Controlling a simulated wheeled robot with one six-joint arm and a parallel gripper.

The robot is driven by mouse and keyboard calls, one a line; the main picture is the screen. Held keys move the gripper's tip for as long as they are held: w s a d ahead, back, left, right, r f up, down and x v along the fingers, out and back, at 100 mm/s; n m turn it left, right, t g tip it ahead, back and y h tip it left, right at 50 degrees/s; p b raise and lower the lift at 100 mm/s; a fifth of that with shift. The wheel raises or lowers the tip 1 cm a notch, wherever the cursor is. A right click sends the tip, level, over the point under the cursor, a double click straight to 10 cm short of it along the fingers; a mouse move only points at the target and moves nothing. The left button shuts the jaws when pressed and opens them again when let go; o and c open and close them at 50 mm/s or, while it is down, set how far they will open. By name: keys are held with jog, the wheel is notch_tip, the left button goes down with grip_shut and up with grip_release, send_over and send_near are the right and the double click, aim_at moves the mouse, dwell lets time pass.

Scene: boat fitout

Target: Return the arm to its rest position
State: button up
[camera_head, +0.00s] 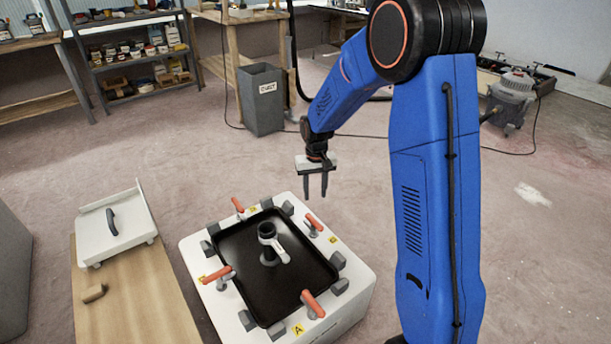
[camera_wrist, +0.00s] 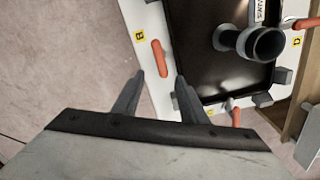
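My gripper (camera_head: 315,186) hangs at the end of my blue arm, above and behind the right rear side of the white fixture block (camera_head: 345,305). Its two fingers point down and stand apart with nothing between them. In the wrist view the open fingers of my gripper (camera_wrist: 158,92) show beside the block's edge. A black tray (camera_head: 235,262) lies on the block, with a black pipe fitting and grey-white handle (camera_head: 272,243) in its middle. Red-handled clamps (camera_head: 313,303) stand around the tray, by yellow letter labels.
A grey bin (camera_head: 262,98), shelves (camera_head: 135,55) and a vacuum cleaner (camera_head: 512,95) stand behind. A cable crosses the otherwise open floor.

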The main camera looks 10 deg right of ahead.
jog(key=s+d+r+t, duration=0.1)
jog(key=s+d+r, duration=0.1)
jog(key=s+r, duration=0.65)
jog(key=s+d+r+t, duration=0.1)
jog(key=s+d+r, duration=0.1)
jog(key=s+r, duration=0.7)
jog(key=s+d+r+t, duration=0.1)
jog(key=s+r, duration=0.1)
jog(key=s, duration=0.8)
jog(key=s+d+r+t, duration=0.1)
jog(key=s+r, duration=0.2)
jog(key=s, duration=0.7)
jog(key=shift+s+d+t, duration=0.25)
jog(key=shift+d+t, duration=0.1)
jog(key=shift+t, duration=0.05)
